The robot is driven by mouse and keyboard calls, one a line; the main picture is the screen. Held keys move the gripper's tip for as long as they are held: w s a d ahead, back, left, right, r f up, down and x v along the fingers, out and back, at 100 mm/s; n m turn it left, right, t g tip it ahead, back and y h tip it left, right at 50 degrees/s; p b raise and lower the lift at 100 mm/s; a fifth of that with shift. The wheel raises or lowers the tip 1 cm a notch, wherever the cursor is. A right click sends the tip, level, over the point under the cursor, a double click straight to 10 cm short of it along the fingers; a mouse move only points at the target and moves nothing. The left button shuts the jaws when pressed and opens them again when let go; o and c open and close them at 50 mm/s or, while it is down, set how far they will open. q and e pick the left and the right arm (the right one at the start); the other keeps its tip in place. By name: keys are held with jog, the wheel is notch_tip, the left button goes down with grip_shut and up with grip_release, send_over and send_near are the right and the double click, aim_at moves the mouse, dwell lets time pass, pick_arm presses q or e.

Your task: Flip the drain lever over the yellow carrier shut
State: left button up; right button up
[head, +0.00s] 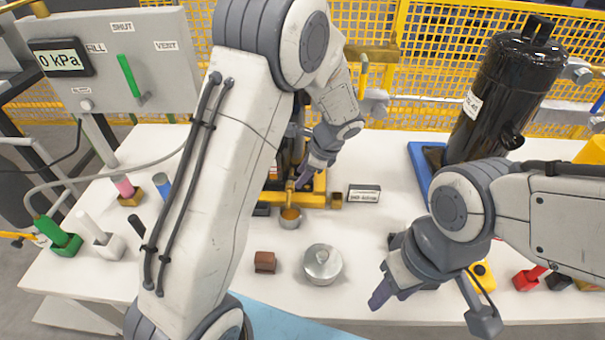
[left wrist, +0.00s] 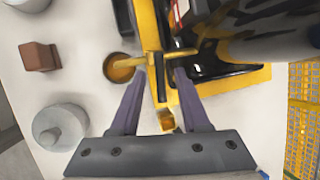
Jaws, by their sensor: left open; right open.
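The yellow carrier (head: 318,200) stands on the white table behind my left arm, with a dark compressor on it. It also shows in the left wrist view (left wrist: 256,76). A brass drain spout (left wrist: 140,60) points from it over a small brass cup (left wrist: 122,68). The drain lever (left wrist: 161,86), a narrow dark bar with yellow parts, lies between my left fingers, with gaps on both sides. My left gripper (left wrist: 160,82) is open at the lever; in the head view it (head: 306,178) partly hides it. My right gripper (head: 383,290) hangs over the table's front right, apart from the carrier.
A grey lidded pot (head: 322,264) and a brown block (head: 265,262) stand in front of the carrier. A small label plate (head: 364,194) is to its right. A black cylinder (head: 505,90) stands on a blue tray at right. A gauge panel (head: 115,60) is at left.

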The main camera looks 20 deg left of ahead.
pick_arm(q)
grip_shut()
jog(key=shift+w+r+n+p, duration=0.15)
jog(key=shift+n+p, duration=0.35)
jog(key=shift+p, duration=0.05)
jog(key=shift+g, duration=0.3)
grip_release()
jog(key=v, duration=1)
jog(key=shift+d, duration=0.2)
jog(key=shift+r, duration=0.1)
